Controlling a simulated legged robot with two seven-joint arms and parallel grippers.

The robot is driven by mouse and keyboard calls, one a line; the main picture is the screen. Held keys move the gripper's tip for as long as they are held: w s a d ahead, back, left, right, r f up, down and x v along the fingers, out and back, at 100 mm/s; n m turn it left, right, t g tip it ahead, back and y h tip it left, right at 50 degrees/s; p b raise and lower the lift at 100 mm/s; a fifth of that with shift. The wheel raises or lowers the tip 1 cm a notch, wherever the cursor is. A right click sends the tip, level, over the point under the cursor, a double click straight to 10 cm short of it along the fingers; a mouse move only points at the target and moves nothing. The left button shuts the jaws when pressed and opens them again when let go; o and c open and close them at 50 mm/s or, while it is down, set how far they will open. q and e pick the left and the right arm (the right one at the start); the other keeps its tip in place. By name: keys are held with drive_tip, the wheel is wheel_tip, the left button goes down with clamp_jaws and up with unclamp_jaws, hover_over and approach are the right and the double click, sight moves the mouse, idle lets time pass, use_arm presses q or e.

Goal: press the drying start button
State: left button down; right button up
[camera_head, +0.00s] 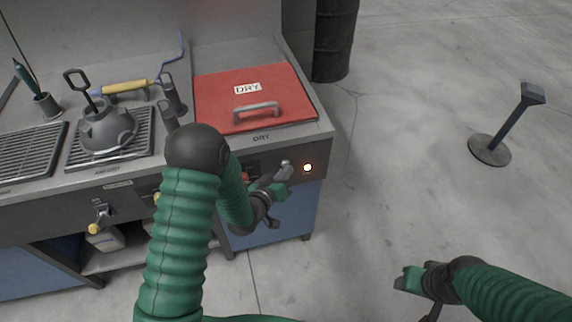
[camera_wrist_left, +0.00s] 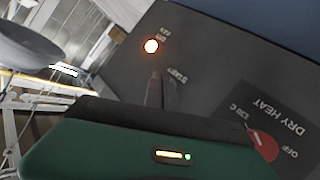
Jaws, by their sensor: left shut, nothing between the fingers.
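The drying control panel (camera_head: 327,164) is on the front of the bench, below the red DRY lid (camera_head: 285,92). A round glowing light (camera_head: 308,167) is at its right end; the light also shows in the left wrist view (camera_wrist_left: 151,46). My left gripper (camera_head: 287,169) is shut and empty in front of the panel, just left of the light. In the left wrist view, its fingertips (camera_wrist_left: 162,76) are beside a small label that seems to read START. No separate start button shows there; the fingers may hide it. Contact cannot be told. My right gripper (camera_head: 408,281) hangs over the floor, its jaws unclear.
A red DRY HEAT knob (camera_wrist_left: 262,145) is near my left gripper. A kettle-like pot (camera_head: 108,130) and a yellow-handled tool (camera_head: 125,87) are on the bench. A dark barrel (camera_head: 335,40) stands behind; a post (camera_head: 508,125) stands on open floor at right.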

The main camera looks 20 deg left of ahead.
use_arm(q)
drive_tip(key=shift+s+d, duration=0.25)
drive_tip(key=shift+s, duration=0.15)
drive_tip(key=s+d, duration=0.1)
drive_tip(key=s, duration=0.1)
drive_tip(key=s+d, duration=0.2)
drive_tip(key=shift+s, duration=0.1)
drive_tip(key=shift+a, duration=0.1)
idle(0.8)
drive_tip(key=s+a+r+m+g+y, duration=0.1)
drive_tip(key=s+a+r+m+g, duration=0.1)
drive_tip(key=s+g, duration=0.6)
drive_tip(key=s+a+r+m+g+y, duration=0.1)
drive_tip(key=s+a+r+m+g, duration=0.15)
drive_tip(key=s, duration=0.85)
wheel_tip(320, 180, up, 14)
drive_tip(key=s+d+g+p, duration=0.1)
drive_tip(key=p, duration=1.2)
drive_tip(key=shift+n+p, duration=0.3)
drive_tip(key=shift+n, duration=0.15)
